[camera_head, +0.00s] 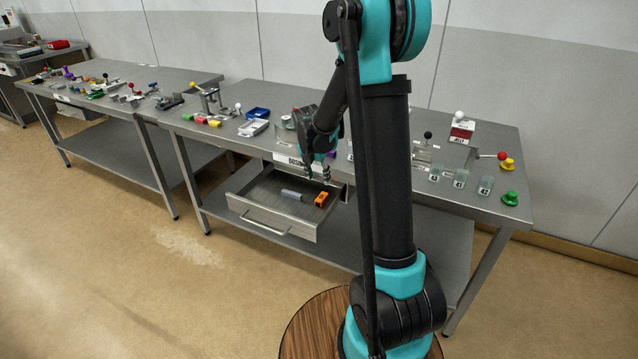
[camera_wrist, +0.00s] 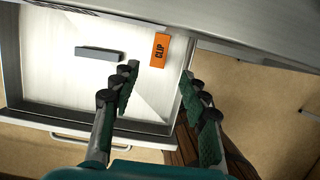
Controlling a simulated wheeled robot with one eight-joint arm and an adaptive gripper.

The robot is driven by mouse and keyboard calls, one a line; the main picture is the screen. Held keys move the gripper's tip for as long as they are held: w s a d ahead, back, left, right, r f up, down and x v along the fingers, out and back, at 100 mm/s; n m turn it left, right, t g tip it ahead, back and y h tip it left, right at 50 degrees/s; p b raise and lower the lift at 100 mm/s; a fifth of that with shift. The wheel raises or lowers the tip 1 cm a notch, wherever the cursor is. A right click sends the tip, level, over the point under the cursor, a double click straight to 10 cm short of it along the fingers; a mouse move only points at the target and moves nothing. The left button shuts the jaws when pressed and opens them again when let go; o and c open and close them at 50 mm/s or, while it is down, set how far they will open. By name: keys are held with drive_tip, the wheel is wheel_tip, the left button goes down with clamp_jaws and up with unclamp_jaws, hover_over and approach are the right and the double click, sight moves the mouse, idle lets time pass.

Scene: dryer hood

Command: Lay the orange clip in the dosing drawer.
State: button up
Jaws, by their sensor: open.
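The orange clip (camera_head: 321,199) lies inside the open dosing drawer (camera_head: 272,231), towards its right side. It also shows in the wrist view (camera_wrist: 160,50), with the word CLIP on it, lying flat on the drawer floor by the right wall. My gripper (camera_head: 318,175) is above the drawer, near its back right part. In the wrist view my gripper (camera_wrist: 157,85) is open, its two fingers apart with nothing between them. The clip is beyond the fingertips and apart from them.
A grey block (camera_head: 292,194) lies in the drawer to the left of the clip. The drawer hangs out from under a metal table (camera_head: 240,139). Small trays, bottles and knobs stand on the table top. The drawer's front half is bare.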

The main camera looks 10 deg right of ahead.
drive_tip(key=s+d+m+t+y, duration=0.1)
drive_tip(key=s+d+m, duration=0.1)
drive_tip(key=s+m, duration=1.2)
drive_tip(key=s+d+r+m, duration=0.1)
drive_tip(key=s+d+m, duration=0.1)
drive_tip(key=s+m, duration=1.2)
drive_tip(key=shift+s+d+r+m+t+y, duration=0.15)
drive_tip(key=shift+s+m+t+y, duration=0.25)
drive_tip(key=shift+s, duration=0.15)
